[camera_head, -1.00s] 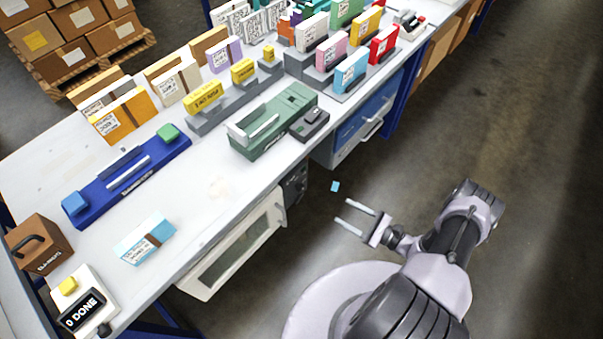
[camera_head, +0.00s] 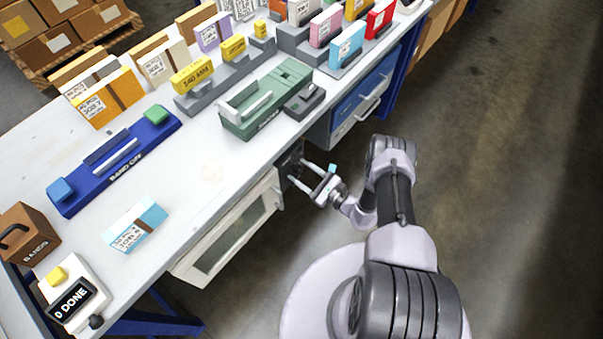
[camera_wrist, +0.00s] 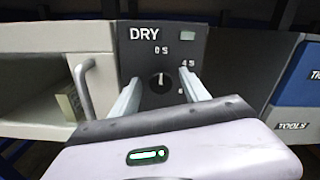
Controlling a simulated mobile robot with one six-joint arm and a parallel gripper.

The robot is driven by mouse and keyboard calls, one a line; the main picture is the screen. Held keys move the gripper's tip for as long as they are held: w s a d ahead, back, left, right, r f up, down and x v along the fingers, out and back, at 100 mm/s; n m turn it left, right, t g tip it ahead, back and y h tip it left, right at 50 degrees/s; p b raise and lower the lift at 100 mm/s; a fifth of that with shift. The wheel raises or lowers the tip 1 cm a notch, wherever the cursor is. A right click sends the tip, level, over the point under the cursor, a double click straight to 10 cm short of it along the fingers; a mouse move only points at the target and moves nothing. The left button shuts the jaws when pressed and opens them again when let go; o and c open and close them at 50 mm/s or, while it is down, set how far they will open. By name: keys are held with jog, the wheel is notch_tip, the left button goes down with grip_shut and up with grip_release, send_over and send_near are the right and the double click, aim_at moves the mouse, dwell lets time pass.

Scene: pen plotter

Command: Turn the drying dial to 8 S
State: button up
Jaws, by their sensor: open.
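The drying dial (camera_wrist: 160,84) is a dark round knob on a black panel (camera_wrist: 143,57) labelled DRY. Its pale pointer line points about straight up, towards the 0 S mark. A 4 S mark shows at upper right, and a partly hidden mark, perhaps 8 S, is at lower right by the right finger. My gripper (camera_wrist: 158,90) is open, its two fingers on either side of the dial. Contact cannot be told. In the head view my gripper (camera_head: 297,170) is at the dark panel under the table's edge, and the dial cannot be made out.
A white cabinet (camera_head: 186,272) with a glass door and handle (camera_wrist: 87,92) is left of the panel. Blue drawers (camera_wrist: 300,75) are to its right. The table (camera_head: 195,210) above carries a blue sealer, a green device and boxes. Open floor lies to the right.

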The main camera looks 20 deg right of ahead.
jog(key=shift+c, duration=0.3)
grip_shut()
